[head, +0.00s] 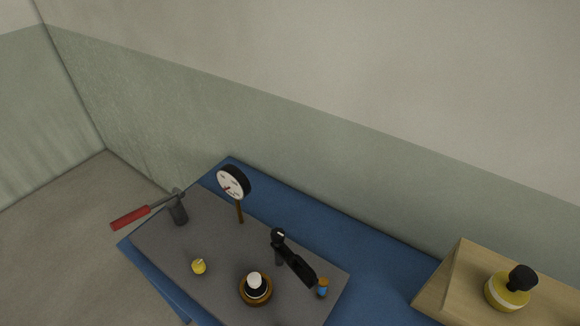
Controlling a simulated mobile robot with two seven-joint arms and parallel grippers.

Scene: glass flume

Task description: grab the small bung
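No object here is clearly recognisable as the small bung. A small yellow rounded piece (198,267) sits on the grey mat (205,240), left of a brown ring-shaped base (257,297) with a white, dark-topped piece (254,281) in it. A small blue piece with an orange top (322,288) stands near the mat's right side, beside the end of a black lever (299,268). At the right, a yellow round body with a pale band (506,292) carries a black knob (522,278). Neither of my grippers is in view.
A white-faced gauge (232,183) stands on a brown post at the back. A red-handled lever (131,217) on a dark post juts past the left edge. The mat lies on a blue table (345,238). A wooden block (455,272) is at the right. A wall rises behind.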

